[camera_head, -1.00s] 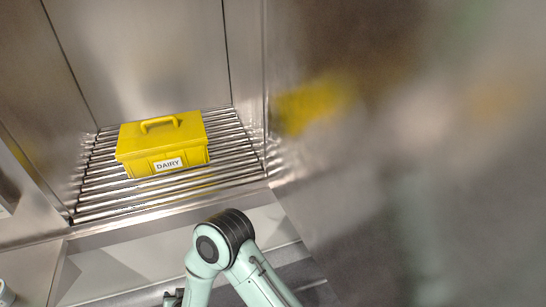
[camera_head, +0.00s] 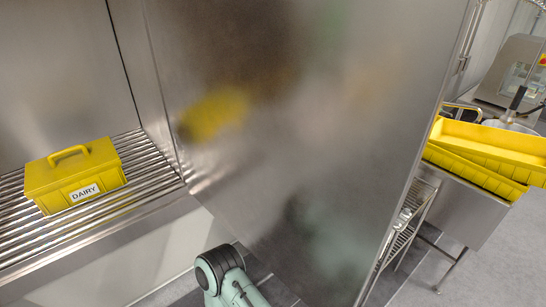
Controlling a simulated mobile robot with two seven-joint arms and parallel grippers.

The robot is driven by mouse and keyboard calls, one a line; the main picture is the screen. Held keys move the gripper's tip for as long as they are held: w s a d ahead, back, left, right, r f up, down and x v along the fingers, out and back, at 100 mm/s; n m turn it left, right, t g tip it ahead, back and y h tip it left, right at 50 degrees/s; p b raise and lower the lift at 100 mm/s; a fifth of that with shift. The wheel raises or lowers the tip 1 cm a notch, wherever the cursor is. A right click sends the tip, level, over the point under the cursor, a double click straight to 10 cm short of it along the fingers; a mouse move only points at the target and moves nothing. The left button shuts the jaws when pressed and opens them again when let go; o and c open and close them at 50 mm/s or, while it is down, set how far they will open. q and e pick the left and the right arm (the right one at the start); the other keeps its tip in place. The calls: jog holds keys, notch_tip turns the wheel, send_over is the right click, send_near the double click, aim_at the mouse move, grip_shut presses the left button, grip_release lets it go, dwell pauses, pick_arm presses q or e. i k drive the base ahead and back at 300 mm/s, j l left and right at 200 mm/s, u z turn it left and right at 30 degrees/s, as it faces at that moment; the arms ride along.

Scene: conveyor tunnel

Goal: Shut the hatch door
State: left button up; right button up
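The hatch door (camera_head: 310,130) is a large brushed-metal panel standing open to the right of the tunnel opening. Its free edge is at the right, and its face shows a blurred yellow reflection. Inside the opening at the left, a yellow box labelled DAIRY (camera_head: 75,175) with a handle sits on metal rollers (camera_head: 150,150). A pale green arm link of mine with a dark joint shows at the bottom, in front of the opening's lower edge and beside the door. Neither gripper is visible.
Right of the door, stacked yellow crates (camera_head: 490,150) rest on a metal stand (camera_head: 450,215). A machine (camera_head: 515,70) stands behind them at the far right. Grey floor (camera_head: 500,270) is clear at the lower right.

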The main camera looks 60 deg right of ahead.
aim_at(305, 128)
jog(key=k+j+z, duration=0.15)
jog(key=k+z, duration=0.5)
jog(key=k, duration=0.15)
jog(key=l+u, duration=0.1)
jog(key=l, duration=0.95)
jog(key=k+l+u, duration=0.15)
jog(key=l, duration=0.95)
jog(key=i+l, duration=0.2)
jog(key=l, duration=0.15)
jog(key=k+l+u, duration=0.1)
jog(key=l, duration=0.3)
jog(key=k+l+u, duration=0.1)
jog(key=l, duration=0.3)
jog(key=k+l+u, duration=0.1)
jog(key=l, duration=0.3)
jog(key=k, duration=0.05)
